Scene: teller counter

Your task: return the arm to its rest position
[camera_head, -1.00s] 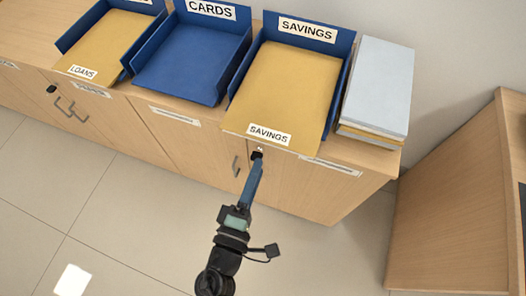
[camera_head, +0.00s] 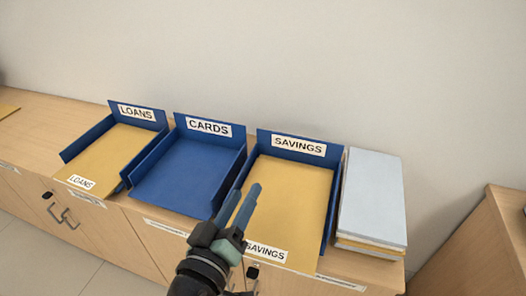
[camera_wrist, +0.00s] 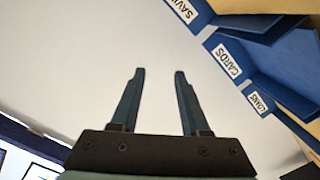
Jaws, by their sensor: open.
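My gripper (camera_head: 244,205) is raised in front of the counter in the head view. Its two blue-grey fingers point up and away, and in the picture they overlap the savings tray (camera_head: 331,190). In the wrist view my gripper (camera_wrist: 156,85) has its fingers spread apart with nothing between them, only white wall behind. A yellow savings folder (camera_head: 290,200) lies in the savings tray and sticks out over its front edge. My gripper does not hold the folder.
The empty blue cards tray (camera_head: 185,175) and the loans tray (camera_head: 157,125) with a yellow folder (camera_head: 110,155) stand to the left. A stack of grey-white and yellow folders (camera_head: 372,195) sits right. A separate wooden unit (camera_head: 475,245) stands at the far right.

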